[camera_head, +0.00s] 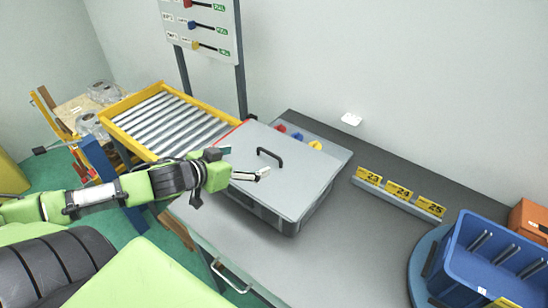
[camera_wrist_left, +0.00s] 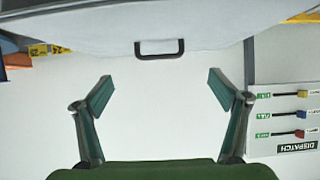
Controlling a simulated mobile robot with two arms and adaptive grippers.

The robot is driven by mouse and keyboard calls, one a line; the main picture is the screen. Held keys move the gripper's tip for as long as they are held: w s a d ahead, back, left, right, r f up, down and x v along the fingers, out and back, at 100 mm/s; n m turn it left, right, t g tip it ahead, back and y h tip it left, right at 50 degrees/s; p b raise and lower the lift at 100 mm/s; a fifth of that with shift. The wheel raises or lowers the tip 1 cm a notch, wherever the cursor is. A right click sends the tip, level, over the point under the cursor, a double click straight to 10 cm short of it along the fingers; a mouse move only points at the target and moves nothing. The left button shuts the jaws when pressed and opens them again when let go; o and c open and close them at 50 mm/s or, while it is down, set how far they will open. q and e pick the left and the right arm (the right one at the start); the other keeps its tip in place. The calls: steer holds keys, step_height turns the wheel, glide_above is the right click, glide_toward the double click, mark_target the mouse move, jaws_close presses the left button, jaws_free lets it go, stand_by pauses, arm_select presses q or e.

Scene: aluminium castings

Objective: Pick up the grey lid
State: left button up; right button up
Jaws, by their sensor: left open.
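The grey lid (camera_head: 285,165) lies flat on a dark grey box (camera_head: 265,213) on the table. It has a black bar handle (camera_head: 270,155) near its middle. My left gripper (camera_head: 262,174) is over the lid's left part, just in front of the handle in the head view. In the left wrist view the open, empty fingers (camera_wrist_left: 160,88) are spread wide. The handle (camera_wrist_left: 159,48) appears beyond them, between the fingertips, on the lid's grey surface (camera_wrist_left: 200,22). No contact with the handle shows. My right gripper is not seen.
The grey table (camera_head: 375,235) holds yellow number signs (camera_head: 398,192) and a blue bin (camera_head: 490,260) at right. Red, blue and yellow knobs (camera_head: 298,137) sit behind the lid. A yellow-framed roller conveyor (camera_head: 165,120) stands at left. A dispatch board (camera_head: 205,30) rises behind.

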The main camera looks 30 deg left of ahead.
mark_target(268, 153)
arm_select(q)
steer(key=shift+w+f, duration=0.25)
steer(key=shift+w, duration=0.2)
steer(key=shift+w+f, duration=0.15)
steer(key=shift+w, duration=0.2)
steer(key=x, duration=0.4)
steer(key=shift+w+f, duration=0.1)
steer(key=shift+w, duration=0.05)
steer(key=shift+w+f, duration=0.2)
steer(key=shift+w, duration=0.1)
steer(key=shift+w+d+f, duration=0.1)
steer(key=shift+w, duration=0.3)
steer(key=p+x, duration=0.2)
steer(key=x, duration=0.1)
steer(key=shift+w+d+f, duration=0.1)
steer(key=shift+w+f, duration=0.1)
steer(key=shift+w, duration=0.15)
steer(key=shift+w+f, duration=0.25)
steer(key=shift+w, duration=0.05)
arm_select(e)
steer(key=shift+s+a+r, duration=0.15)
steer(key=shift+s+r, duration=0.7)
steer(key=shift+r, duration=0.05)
